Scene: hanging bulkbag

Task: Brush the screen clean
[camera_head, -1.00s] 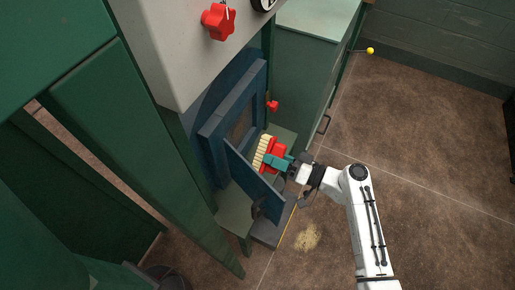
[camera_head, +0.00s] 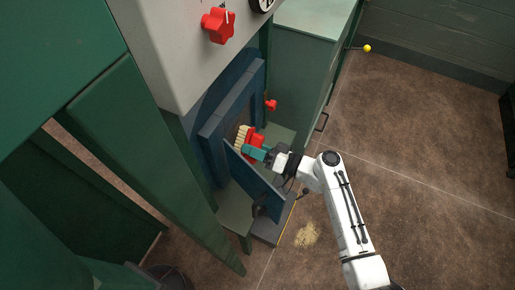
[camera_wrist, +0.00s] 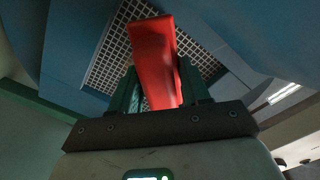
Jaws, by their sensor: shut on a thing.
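The red brush (camera_head: 254,136) with cream bristles is at the opening of the blue frame in the head view. My gripper (camera_head: 259,151), with its teal fingers, is shut on the brush. In the wrist view, the red brush (camera_wrist: 153,50) rises between the fingers of my gripper (camera_wrist: 157,92). Behind it is the screen (camera_wrist: 107,62), a pale square mesh set in the blue housing. The brush covers the middle of the screen. The bristles are hidden in the wrist view, so I cannot tell whether they touch the mesh.
A blue door (camera_head: 253,181) stands open just below my gripper. The blue frame (camera_head: 213,133) borders the opening. A red knob (camera_head: 271,105) sits to its right, and a larger red knob (camera_head: 218,25) is above. Pale spilled material (camera_head: 307,234) lies on the floor. The floor at right is clear.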

